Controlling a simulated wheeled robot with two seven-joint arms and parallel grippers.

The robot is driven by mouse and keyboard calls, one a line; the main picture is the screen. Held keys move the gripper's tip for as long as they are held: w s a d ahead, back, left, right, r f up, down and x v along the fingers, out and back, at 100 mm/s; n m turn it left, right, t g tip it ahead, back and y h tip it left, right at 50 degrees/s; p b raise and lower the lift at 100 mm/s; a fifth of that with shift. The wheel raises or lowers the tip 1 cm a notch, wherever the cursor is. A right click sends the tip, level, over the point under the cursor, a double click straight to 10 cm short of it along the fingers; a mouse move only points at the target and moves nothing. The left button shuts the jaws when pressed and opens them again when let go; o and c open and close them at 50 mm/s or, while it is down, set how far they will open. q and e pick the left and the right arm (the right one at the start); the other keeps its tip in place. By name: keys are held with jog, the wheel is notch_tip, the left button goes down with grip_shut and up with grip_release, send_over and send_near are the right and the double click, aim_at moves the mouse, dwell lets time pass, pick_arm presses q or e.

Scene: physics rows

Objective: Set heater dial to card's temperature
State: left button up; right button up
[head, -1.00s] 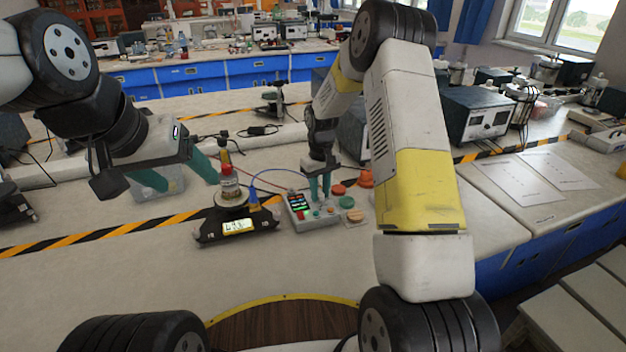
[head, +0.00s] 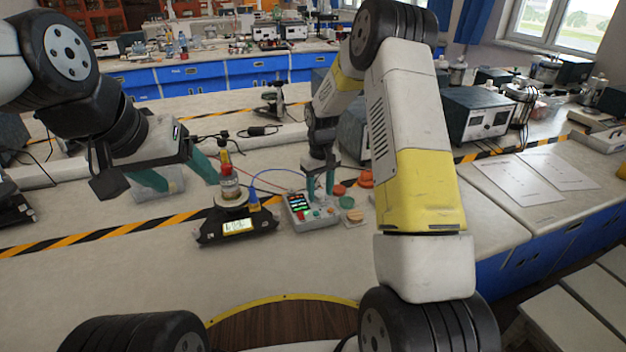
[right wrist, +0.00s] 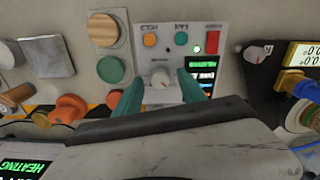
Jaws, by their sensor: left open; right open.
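The heater control box (head: 300,222) is a light grey panel with a lit display; it also shows in the right wrist view (right wrist: 150,57). Its grey dial (right wrist: 160,78) sits between the fingertips of my right gripper (right wrist: 160,88), which is open with a finger on each side. In the head view my right gripper (head: 320,192) is above the box. Contact with the dial cannot be told. I cannot identify the temperature card.
Coloured round pieces (head: 347,202) lie right of the box. Blue and red cables run behind. The front of the bench is clear.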

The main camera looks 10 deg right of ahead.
notch_tip(320, 180, up, 7)
jog(key=shift+r, duration=0.1)
dwell(0.4)
jog(key=shift+s+r, duration=0.1)
jog(key=shift+r, duration=0.3)
notch_tip(320, 180, up, 8)
jog(key=t, duration=0.1)
send_over(320, 194)
jog(key=s, duration=0.5)
jog(key=s+d+r+m+t+y, duration=0.1)
jog(key=s+d+r+m+t, duration=0.1)
jog(key=s+r, duration=0.65)
jog(key=s+r+m+t+y, duration=0.1)
jog(key=s+r+t, duration=0.2)
jog(key=s, duration=1.4)
jog(key=shift+s+a+r+m, duration=0.3)
jog(key=shift+s+r+m, duration=0.1)
jog(key=shift+r, duration=0.1)
